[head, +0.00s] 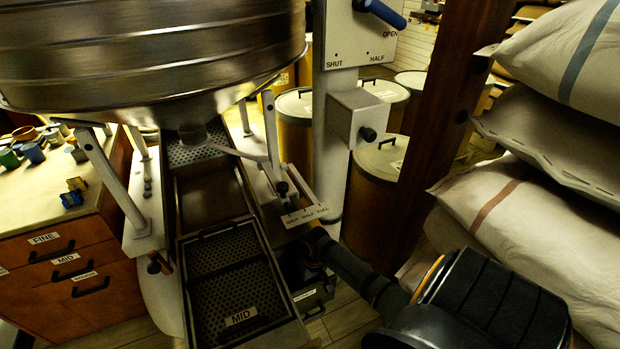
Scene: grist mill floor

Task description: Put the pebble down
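I see no pebble in the head view. My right arm comes in from the lower right and reaches to the side of the sieve trays. My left gripper is not in view.
A large metal hopper (150,50) hangs over the sloping trays. A lever panel (362,45) stands on a post. Drums (295,125), a wooden post (430,120) and stacked sacks (550,220) crowd the right. A worktop (30,205) with small coloured items stands left.

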